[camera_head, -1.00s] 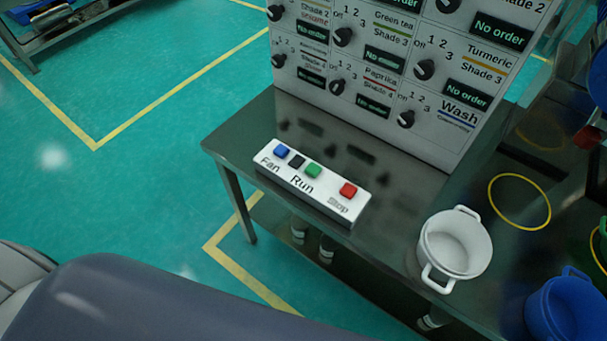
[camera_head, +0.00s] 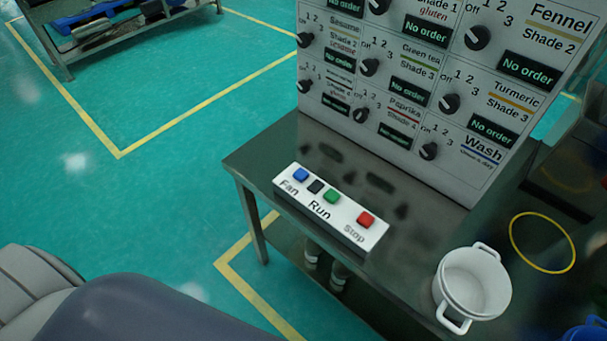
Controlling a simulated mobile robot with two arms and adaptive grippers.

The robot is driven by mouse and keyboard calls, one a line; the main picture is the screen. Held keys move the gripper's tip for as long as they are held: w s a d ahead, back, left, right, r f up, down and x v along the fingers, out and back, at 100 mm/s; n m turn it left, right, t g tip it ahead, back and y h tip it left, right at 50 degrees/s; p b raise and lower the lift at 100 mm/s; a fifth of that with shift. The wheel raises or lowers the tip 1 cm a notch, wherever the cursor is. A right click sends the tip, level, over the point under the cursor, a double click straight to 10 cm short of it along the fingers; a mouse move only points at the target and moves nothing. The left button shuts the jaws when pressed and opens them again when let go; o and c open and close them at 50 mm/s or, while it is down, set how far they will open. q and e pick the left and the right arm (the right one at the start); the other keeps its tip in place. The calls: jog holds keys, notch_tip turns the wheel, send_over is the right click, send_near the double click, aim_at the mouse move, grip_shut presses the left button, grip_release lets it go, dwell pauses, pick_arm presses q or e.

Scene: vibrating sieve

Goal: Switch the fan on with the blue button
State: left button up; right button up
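A white button box (camera_head: 334,212) lies on the left end of a dark metal table (camera_head: 262,151). Its blue button (camera_head: 300,174) is at the left end, above the label "Fan". A small black piece (camera_head: 316,186), a green button (camera_head: 331,196) by "Run" and a red button (camera_head: 366,219) by "Stop" follow to the right. Nothing covers the blue button. Neither of my grippers is in view; only a grey, rounded part shows at the lower left.
A large panel (camera_head: 417,90) with several black knobs and "No order" displays stands behind the box. A white two-handled pot (camera_head: 473,285) stands at the right, near a yellow ring (camera_head: 542,242). Part of a blue container (camera_head: 588,331) shows at the lower right. Open green floor lies left.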

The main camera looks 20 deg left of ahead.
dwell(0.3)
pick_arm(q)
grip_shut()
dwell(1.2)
